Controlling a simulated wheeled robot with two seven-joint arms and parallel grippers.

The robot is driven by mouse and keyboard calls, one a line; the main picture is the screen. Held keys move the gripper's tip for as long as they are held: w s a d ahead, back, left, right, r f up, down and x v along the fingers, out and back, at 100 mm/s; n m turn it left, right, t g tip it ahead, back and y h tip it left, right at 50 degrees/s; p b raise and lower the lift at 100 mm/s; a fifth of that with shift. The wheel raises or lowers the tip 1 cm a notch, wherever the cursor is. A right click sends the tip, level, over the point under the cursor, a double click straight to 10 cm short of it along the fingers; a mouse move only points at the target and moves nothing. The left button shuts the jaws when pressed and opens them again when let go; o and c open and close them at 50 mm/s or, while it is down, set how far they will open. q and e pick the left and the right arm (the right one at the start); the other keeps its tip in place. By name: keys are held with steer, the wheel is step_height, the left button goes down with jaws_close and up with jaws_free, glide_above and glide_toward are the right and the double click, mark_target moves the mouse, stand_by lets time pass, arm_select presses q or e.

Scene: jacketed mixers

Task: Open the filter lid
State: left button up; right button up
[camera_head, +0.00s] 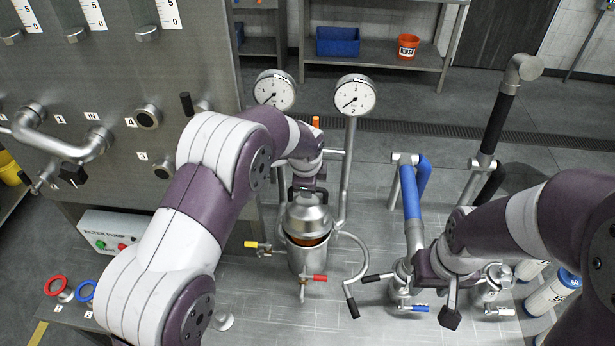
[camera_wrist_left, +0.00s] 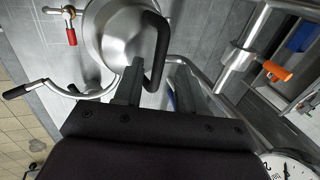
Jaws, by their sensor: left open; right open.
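The filter is a steel vessel (camera_head: 305,259) at the centre of the head view. Its domed lid (camera_head: 307,215) sits over it, with an orange-brown strip showing between lid and vessel rim. In the left wrist view the lid (camera_wrist_left: 108,38) fills the top centre, with its black handle (camera_wrist_left: 156,62) rising from it. My left gripper (camera_wrist_left: 157,82) is open, with one finger on each side of the handle; I cannot tell whether they touch it. My right gripper (camera_head: 442,300) is open, low beside small steel fittings, partly hidden.
Two pressure gauges (camera_head: 354,95) on steel pipes stand behind the filter. A red-handled valve (camera_head: 315,278) and a black-tipped curved lever (camera_head: 352,305) stick out near it. A blue-handled valve (camera_head: 413,308) is by my right gripper. A pump box (camera_head: 112,235) stands at left.

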arm_select(q)
steer(key=shift+w+d+f, duration=0.1)
steer(key=shift+f, duration=0.25)
steer(key=shift+d+f, duration=0.15)
jaws_close()
steer(key=shift+w, duration=0.1)
